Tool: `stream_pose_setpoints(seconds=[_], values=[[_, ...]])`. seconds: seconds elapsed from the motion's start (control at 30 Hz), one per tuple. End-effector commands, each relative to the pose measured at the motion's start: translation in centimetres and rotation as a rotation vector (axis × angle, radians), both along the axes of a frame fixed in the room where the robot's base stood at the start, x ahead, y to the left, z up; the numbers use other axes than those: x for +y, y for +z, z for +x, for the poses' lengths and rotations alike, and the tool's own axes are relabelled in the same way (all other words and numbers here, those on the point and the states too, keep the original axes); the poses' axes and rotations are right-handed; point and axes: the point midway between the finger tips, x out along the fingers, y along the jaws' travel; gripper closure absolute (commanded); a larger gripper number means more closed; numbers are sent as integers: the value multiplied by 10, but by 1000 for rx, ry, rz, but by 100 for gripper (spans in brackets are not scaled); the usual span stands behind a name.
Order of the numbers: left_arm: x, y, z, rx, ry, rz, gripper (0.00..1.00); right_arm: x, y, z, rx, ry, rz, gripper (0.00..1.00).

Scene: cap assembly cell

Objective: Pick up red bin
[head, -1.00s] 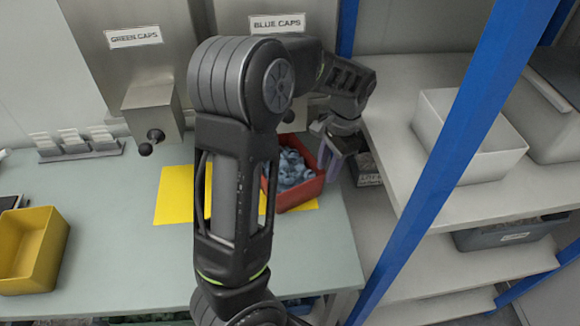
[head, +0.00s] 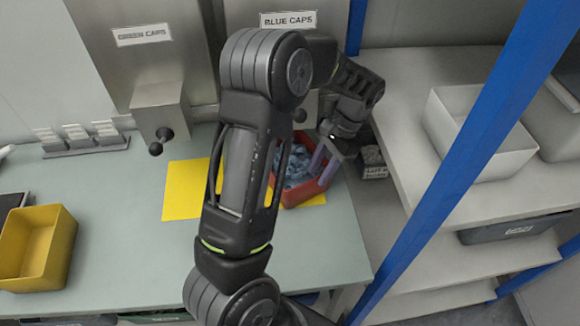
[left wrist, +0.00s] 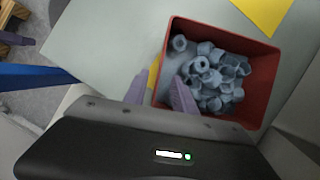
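The red bin (head: 313,189) holds several blue-grey caps (head: 297,165) and stands on the workbench, partly over a yellow mat (head: 186,190). My left gripper (head: 326,158) is at the bin's right side in the head view, with its purple fingers apart. In the left wrist view the fingers (left wrist: 159,78) stand on either side of the rim of the red bin (left wrist: 266,88), one outside and one over the inside. I cannot tell whether they touch the wall. My arm hides the bin's left part in the head view.
A yellow bin (head: 38,248) stands at the bench's left. A blue post (head: 470,150) and shelves with a white bin (head: 480,140) are at the right. Cap dispensers (head: 160,115) stand behind the bench. The bench's middle left is clear.

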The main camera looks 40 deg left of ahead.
Motion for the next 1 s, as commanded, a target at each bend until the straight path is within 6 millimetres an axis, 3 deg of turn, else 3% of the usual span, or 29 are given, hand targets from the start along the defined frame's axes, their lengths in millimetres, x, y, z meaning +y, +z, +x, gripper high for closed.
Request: stream_pose_setpoints(seconds=[0.23,0.67,1.0], values=[[2,-21,-9,3,0,0,68,0,4,0,1,-1,-1,64],[3,-29,-13,2,1,0,68,-1,7,-1,2,-2,-2,64],[6,-69,-30,3,1,-1,68,-1,18,-2,7,-3,-6,64]])
